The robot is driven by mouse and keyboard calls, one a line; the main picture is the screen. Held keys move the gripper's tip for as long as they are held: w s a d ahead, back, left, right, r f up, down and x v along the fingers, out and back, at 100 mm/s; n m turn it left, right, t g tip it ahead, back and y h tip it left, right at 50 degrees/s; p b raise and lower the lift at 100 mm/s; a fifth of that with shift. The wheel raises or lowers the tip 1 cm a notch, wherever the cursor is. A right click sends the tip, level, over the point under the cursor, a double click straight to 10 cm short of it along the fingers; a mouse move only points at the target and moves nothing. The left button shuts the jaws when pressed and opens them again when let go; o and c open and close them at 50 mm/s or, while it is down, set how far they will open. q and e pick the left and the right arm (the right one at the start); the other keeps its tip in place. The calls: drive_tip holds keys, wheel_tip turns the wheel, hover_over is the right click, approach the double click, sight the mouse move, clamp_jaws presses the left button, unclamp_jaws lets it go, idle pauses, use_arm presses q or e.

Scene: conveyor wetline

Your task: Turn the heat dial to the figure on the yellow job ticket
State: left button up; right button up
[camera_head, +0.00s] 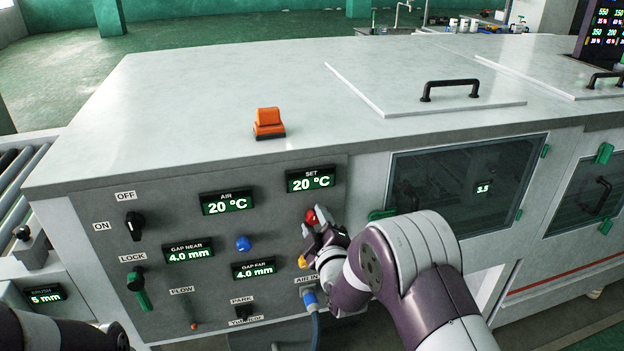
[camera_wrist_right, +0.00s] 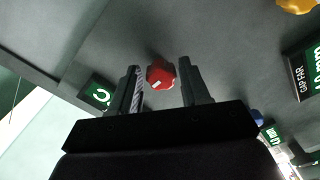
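The red dial (camera_head: 310,217) is on the grey control panel, below the SET display (camera_head: 311,179), which reads 20 °C. In the right wrist view the red dial (camera_wrist_right: 160,74) shows a small white mark and lies between the fingertips. My right gripper (camera_head: 318,233) is at the dial, and in the wrist view (camera_wrist_right: 162,80) its fingers are open with a gap on each side. Whether a finger touches the dial cannot be told. My left gripper is out of view; only dark arm parts show bottom left. No yellow job ticket is visible.
The panel also holds an AIR display (camera_head: 227,203) at 20 °C, a blue knob (camera_head: 243,243), a yellow knob (camera_head: 303,261), a black ON/OFF switch (camera_head: 135,224) and a green lock handle (camera_head: 139,287). An orange block (camera_head: 268,123) stands on the machine top. A blue hose (camera_head: 312,306) hangs below.

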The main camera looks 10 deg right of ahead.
drive_tip(key=shift+a, duration=0.1)
drive_tip(key=c, duration=0.5)
drive_tip(key=shift+o, duration=0.2)
drive_tip(key=shift+n+b, duration=0.3)
drive_tip(key=shift+n, duration=0.6)
drive_tip(key=shift+r+n, duration=0.1)
drive_tip(key=shift+n, duration=0.8)
drive_tip(key=shift+n+b, duration=0.4)
drive_tip(key=shift+n, duration=0.4)
